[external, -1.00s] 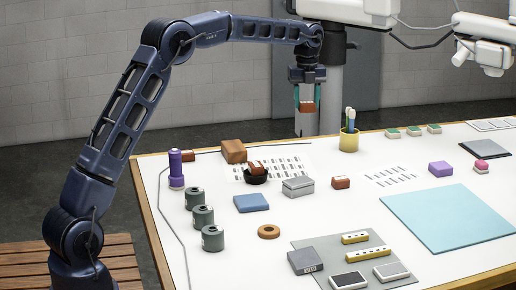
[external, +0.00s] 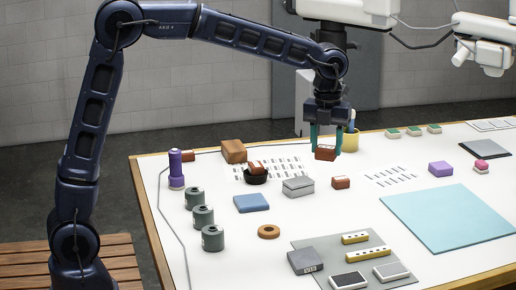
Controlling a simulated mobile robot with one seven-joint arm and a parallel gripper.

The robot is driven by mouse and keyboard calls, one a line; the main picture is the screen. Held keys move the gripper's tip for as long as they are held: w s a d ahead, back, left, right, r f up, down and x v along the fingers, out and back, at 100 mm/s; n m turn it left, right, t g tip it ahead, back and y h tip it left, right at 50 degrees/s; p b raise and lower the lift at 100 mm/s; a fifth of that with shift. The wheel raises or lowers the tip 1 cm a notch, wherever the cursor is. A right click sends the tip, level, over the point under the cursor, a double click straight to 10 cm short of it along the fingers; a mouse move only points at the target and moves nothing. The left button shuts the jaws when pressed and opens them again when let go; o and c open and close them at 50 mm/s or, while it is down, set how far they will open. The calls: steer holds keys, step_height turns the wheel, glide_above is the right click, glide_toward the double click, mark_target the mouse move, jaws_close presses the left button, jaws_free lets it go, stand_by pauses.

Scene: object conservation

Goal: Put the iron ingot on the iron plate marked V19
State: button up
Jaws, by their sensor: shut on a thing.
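My gripper (external: 326,147) is shut on a small reddish-brown block (external: 325,154) with a pale label, which I take for the iron ingot. The block is between the two teal fingers, low near the back of the table and just in front of the yellow cup. Whether it touches the table I cannot tell. A dark grey slab (external: 304,261) with a white label that seems to read V19 lies at the front, on the left edge of a grey mat (external: 340,262). Its top is bare. My gripper is well behind it.
A yellow cup with pens (external: 350,141) stands right behind my gripper. Between gripper and slab lie a grey box (external: 298,187), another reddish-brown block (external: 340,182), a blue block (external: 251,203) and a brown ring (external: 269,231). A turquoise sheet (external: 450,228) lies bare at right.

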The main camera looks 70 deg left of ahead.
steer(key=s+d+m, duration=0.2)
steer(key=s+d, duration=0.6)
steer(key=d, duration=0.1)
glide_above(305, 257)
step_height(305, 257, down, 21)
steer(key=shift+d+r, duration=0.1)
steer(key=shift+r, duration=0.05)
steer(key=shift+f, duration=0.3)
steer(key=o, duration=1.3)
steer(key=shift+f, duration=0.1)
